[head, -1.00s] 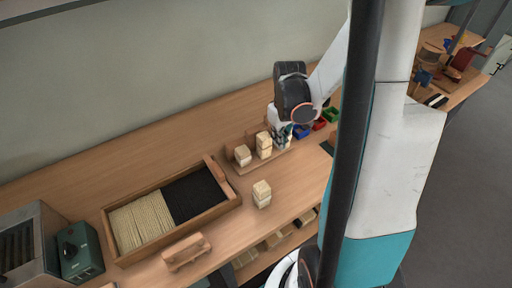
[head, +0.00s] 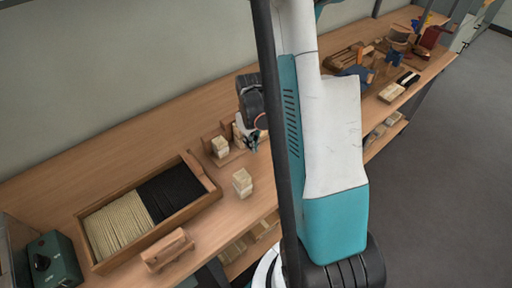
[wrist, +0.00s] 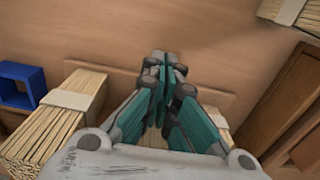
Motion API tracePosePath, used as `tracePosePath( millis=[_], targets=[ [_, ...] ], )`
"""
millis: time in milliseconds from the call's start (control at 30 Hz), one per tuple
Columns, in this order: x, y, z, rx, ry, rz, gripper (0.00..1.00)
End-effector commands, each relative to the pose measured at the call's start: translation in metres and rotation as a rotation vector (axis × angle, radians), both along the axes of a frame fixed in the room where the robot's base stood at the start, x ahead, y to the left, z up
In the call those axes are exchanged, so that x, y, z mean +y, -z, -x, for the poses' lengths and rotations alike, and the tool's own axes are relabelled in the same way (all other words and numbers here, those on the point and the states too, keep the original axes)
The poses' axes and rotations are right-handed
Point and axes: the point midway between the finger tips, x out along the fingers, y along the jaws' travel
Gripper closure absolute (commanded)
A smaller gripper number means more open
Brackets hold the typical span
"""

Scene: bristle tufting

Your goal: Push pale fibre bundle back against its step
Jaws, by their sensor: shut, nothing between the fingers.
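Pale banded fibre bundles stand on a small stepped wooden board. In the head view one bundle (head: 220,147) is clear; another beside it is mostly hidden by my gripper (head: 252,145). In the wrist view my gripper (wrist: 163,65) is shut and empty, its fingertips before a wooden upright face (wrist: 130,48). A banded bundle (wrist: 62,118) lies to its left, apart from the fingers. A sliver of pale bundle (wrist: 224,128) shows beneath the right finger; the rest is hidden, and I cannot tell whether the fingers touch it.
Another bundle stack (head: 242,183) stands on the bench in front. A bundle (wrist: 292,12) shows at the wrist view's top right, and a blue bin (wrist: 20,84) at left. A wooden tray (head: 190,219) holds pale and black fibres. A wooden block (head: 167,250) lies before it.

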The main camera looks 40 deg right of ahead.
Motion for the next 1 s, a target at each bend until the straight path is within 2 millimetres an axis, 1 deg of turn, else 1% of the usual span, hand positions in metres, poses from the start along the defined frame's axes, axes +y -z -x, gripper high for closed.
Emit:
tracePosePath(
  millis=[33, 167, 500, 700, 1000],
  targets=[
    [0.000, 0.001, -0.004, 0.000, 0.000, 0.000, 1.00],
    [0.000, 0.000, -0.009, 0.000, 0.000, 0.000, 1.00],
    [0.000, -0.001, -0.010, 0.000, 0.000, 0.000, 1.00],
    [-0.002, 0.000, -0.029, 0.000, -0.001, -0.001, 1.00],
    [-0.002, 0.000, -0.030, -0.002, 0.000, -0.001, 1.00]
  ],
)
